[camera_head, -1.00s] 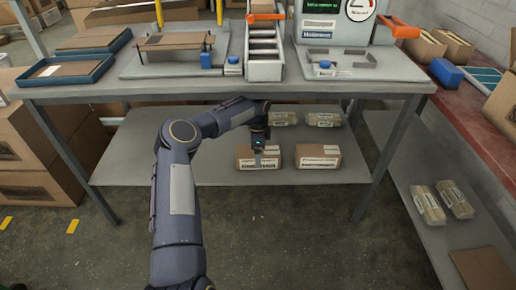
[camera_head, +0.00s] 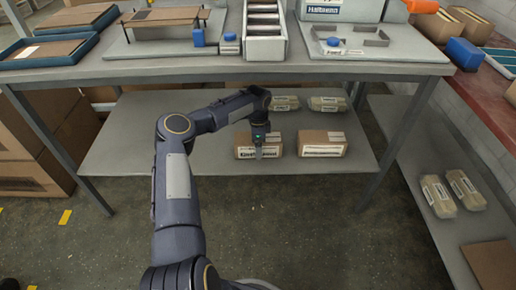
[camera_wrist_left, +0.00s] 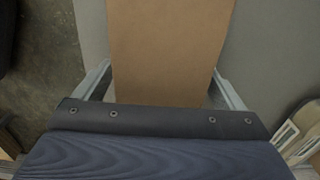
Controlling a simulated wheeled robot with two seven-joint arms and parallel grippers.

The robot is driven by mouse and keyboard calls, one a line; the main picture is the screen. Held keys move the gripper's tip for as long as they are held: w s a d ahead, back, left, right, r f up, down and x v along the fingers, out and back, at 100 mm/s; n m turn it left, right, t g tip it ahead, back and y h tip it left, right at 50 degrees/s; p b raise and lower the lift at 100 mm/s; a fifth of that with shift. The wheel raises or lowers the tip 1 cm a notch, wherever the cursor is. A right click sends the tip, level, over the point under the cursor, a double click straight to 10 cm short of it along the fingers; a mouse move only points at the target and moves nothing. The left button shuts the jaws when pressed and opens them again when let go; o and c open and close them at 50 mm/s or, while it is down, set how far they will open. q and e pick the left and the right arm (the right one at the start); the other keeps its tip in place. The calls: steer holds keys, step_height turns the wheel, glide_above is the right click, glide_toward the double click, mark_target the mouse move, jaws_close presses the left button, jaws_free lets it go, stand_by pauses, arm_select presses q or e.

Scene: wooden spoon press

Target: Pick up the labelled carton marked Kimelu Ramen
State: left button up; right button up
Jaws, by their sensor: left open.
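Two brown cartons with white labels stand side by side on the lower shelf in the head view. The left carton (camera_head: 243,141) has a label that seems to begin with "Kim"; my gripper partly covers the carton. The right carton's label (camera_head: 322,150) is too small to read. My left gripper (camera_head: 259,154) reaches down at the left carton. In the left wrist view, the open fingers (camera_wrist_left: 160,88) stand on either side of a plain brown carton face (camera_wrist_left: 170,45). I cannot tell whether they touch it. My right gripper is not in view.
The tabletop (camera_head: 150,72) overhangs the lower shelf (camera_head: 120,165) above my forearm. Wrapped packs (camera_head: 328,104) lie behind the cartons. More packs (camera_head: 438,195) lie on the right-hand shelf. The shelf left of the cartons is clear.

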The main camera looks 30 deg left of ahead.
arm_select(q)
steer(key=shift+c, duration=0.4)
steer(key=c, duration=1.2)
